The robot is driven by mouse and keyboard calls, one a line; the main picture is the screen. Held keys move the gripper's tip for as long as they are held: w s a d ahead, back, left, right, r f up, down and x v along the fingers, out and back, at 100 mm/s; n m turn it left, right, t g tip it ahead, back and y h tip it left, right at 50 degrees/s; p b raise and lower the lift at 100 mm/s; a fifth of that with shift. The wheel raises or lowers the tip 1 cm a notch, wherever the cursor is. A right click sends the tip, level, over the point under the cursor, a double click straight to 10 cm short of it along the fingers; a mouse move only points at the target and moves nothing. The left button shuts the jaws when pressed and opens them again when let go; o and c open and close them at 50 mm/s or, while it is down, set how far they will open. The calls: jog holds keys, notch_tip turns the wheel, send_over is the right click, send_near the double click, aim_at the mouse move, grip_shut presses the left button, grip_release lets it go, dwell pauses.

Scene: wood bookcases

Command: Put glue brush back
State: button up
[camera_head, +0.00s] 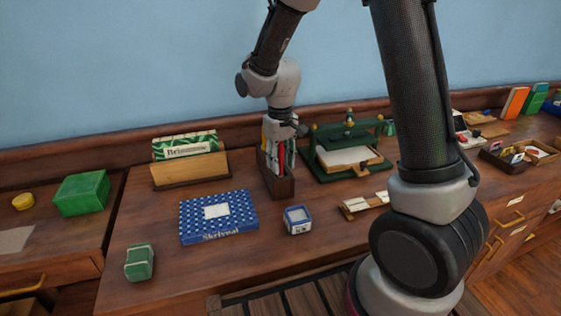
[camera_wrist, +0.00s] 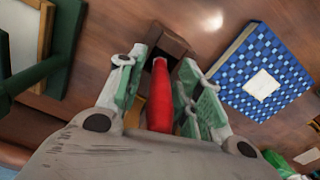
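A red handle (camera_wrist: 160,98), which looks like the glue brush, stands between the fingers of my gripper (camera_wrist: 161,62) in the wrist view. Narrow gaps show on both sides of it, so the fingers look open around it. Its far end points into the dark opening of a brown wooden holder (camera_wrist: 172,42). In the head view my gripper (camera_head: 282,158) points down over the same holder (camera_head: 281,187), with a bit of red (camera_head: 283,166) between the fingers. The brush's lower end is hidden.
A green press (camera_head: 349,148) stands close right of the holder. A blue patterned box (camera_head: 235,221), a small blue-white box (camera_head: 298,220) and a green block (camera_head: 139,262) lie in front. A wooden stand (camera_head: 190,170) is at the left. Bare desk shows between them.

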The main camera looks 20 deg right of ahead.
notch_tip(320, 180, up, 12)
jog(key=shift+f, duration=0.2)
jog(key=shift+s+d+r, duration=0.1)
jog(key=shift+d+r, duration=0.05)
jog(key=shift+r, duration=0.15)
jog(key=s+d+r+m+t, duration=0.1)
jog(key=s+d+r+t, duration=0.1)
jog(key=s+d, duration=0.5)
jog(key=s+d+r+m+t, duration=0.2)
jog(key=s+d+r, duration=0.3)
jog(key=s, duration=1.1)
jog(key=d, duration=0.2)
jog(key=shift+d+r, duration=0.3)
jog(key=shift+w, duration=0.1)
